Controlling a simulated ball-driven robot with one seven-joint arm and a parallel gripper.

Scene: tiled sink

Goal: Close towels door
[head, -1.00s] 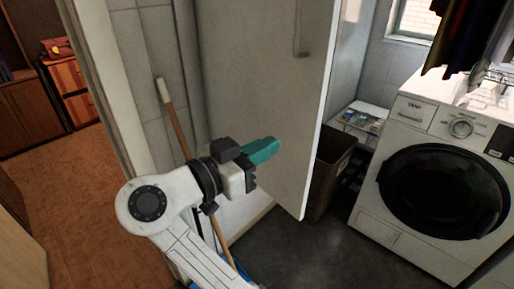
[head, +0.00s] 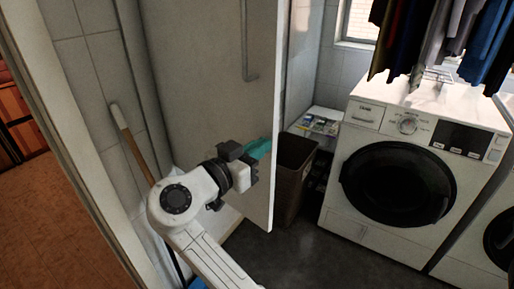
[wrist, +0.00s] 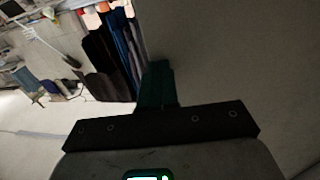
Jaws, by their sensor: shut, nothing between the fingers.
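The pale, tall door (head: 205,95) stands open, with its long vertical handle (head: 250,45) near its free edge. I take it as the towels door; no towels show behind it. My gripper (head: 260,148), with teal fingers, is in front of the door's lower part, close to its free edge. In the wrist view the teal fingers (wrist: 157,85) are together and empty, pointing along a plain pale surface (wrist: 240,60) that fills the right side. I cannot tell whether they touch the door.
A dark bin (head: 292,175) stands just right of the door's edge. A washing machine (head: 400,165) stands farther right, under hanging clothes (head: 430,40). A broom handle (head: 130,140) leans on the tiled wall at left. Dark floor (head: 300,250) is clear in front.

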